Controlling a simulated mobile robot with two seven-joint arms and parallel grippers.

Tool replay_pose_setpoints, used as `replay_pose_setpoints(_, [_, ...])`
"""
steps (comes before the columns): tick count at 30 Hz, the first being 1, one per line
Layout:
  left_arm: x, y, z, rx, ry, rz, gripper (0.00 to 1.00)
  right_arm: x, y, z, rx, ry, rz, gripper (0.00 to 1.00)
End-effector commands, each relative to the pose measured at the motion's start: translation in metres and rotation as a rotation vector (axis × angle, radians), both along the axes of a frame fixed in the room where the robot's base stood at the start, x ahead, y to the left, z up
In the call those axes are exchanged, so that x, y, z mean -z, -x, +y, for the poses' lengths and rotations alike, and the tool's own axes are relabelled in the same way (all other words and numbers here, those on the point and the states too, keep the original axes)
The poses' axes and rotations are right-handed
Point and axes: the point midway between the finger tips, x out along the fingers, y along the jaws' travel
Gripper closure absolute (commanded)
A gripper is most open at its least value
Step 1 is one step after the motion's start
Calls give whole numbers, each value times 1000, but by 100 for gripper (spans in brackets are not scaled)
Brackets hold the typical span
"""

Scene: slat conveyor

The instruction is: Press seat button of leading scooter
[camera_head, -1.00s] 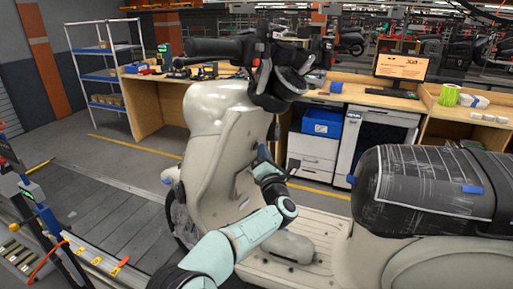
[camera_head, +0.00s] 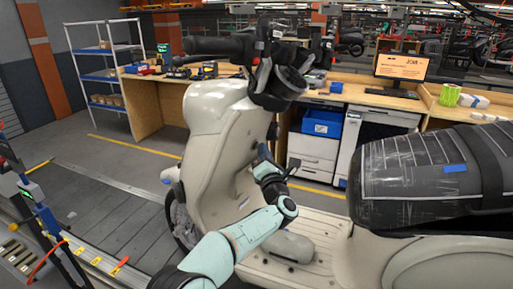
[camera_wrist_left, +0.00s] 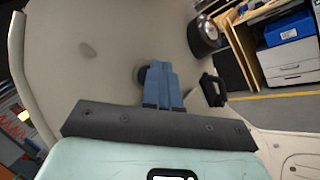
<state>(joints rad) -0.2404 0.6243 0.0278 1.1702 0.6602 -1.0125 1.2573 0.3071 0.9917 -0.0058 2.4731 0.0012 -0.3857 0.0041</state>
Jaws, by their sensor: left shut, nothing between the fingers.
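The leading scooter (camera_head: 215,150) is cream-coloured and stands side-on in the head view. My left gripper (camera_head: 262,152) is shut and empty at the inner face of the leg shield, below the handlebar. In the left wrist view its blue fingertips (camera_wrist_left: 158,66) are together against or just before a dark round button (camera_wrist_left: 140,73), which they partly cover. I cannot tell whether they touch. My right gripper is out of view.
A wooden workbench (camera_head: 345,92) with a monitor (camera_head: 402,67), blue bin (camera_head: 322,122) and drawers stands behind the scooter. A shelf rack (camera_head: 103,75) is at the back left. The slat conveyor floor (camera_head: 105,215) is bare at left. The scooter's handlebar (camera_head: 215,46) overhangs my gripper.

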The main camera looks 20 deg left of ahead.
Motion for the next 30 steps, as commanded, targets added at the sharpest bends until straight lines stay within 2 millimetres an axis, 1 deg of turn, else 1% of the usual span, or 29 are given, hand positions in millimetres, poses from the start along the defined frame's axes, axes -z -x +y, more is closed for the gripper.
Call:
replay_pose_setpoints(1, [3,1,-3,0,0,0,100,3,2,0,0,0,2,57])
replay_pose_setpoints(6, [4,2,-10,1,2,1,100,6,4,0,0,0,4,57])
replay_pose_setpoints(17, [4,3,-13,2,1,1,100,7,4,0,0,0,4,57])
replay_pose_setpoints(20, [6,4,-18,1,0,1,100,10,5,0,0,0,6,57])
replay_pose_setpoints(30, [13,11,-50,3,2,1,100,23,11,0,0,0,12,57])
